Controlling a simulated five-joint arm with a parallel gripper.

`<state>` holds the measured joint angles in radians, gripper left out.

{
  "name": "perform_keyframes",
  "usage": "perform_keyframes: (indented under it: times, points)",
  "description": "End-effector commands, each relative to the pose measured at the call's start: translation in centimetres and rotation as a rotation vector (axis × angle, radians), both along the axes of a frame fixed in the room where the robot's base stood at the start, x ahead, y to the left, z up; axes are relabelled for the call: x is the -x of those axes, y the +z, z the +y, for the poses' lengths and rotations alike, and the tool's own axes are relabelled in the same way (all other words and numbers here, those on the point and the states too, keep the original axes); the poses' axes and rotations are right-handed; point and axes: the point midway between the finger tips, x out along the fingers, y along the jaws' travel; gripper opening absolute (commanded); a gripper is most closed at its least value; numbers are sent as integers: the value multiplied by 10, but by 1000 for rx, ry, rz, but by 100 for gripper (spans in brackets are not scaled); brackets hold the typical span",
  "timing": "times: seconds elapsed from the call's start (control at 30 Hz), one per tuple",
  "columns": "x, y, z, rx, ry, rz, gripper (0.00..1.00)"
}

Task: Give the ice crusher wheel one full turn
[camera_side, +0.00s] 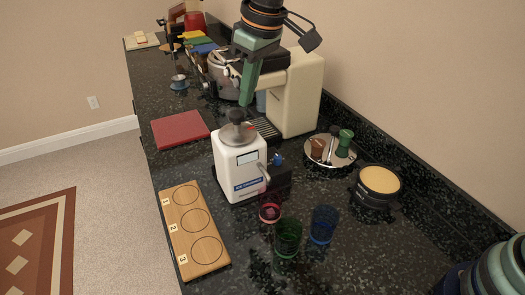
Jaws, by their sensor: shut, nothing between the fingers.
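The white ice crusher (231,170) stands upright on the counter at the middle of the side view, with a blue label low on its front. My gripper (244,102) points down just above and slightly right of the wheel's knob. It is shut with nothing in it. Whether its tips touch the knob cannot be told from this angle.
A cream coffee machine (295,95) stands close behind my gripper. Red, green (288,238) and blue glasses stand in front of the crusher. A numbered wooden board (187,200) and a red mat (180,129) lie left. A round tray (322,163) and black pot (377,187) stand right.

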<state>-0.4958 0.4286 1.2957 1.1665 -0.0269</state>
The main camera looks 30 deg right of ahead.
Motion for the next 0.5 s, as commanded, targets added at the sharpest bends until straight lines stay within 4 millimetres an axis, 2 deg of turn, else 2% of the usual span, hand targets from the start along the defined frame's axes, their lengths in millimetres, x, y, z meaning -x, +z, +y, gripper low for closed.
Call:
perform_keyframes:
  times: [0.17,0.5]
  points:
    - [0,14,0,0,0,-1,0]
    - [-1,16,-1,1,-1,0,0]
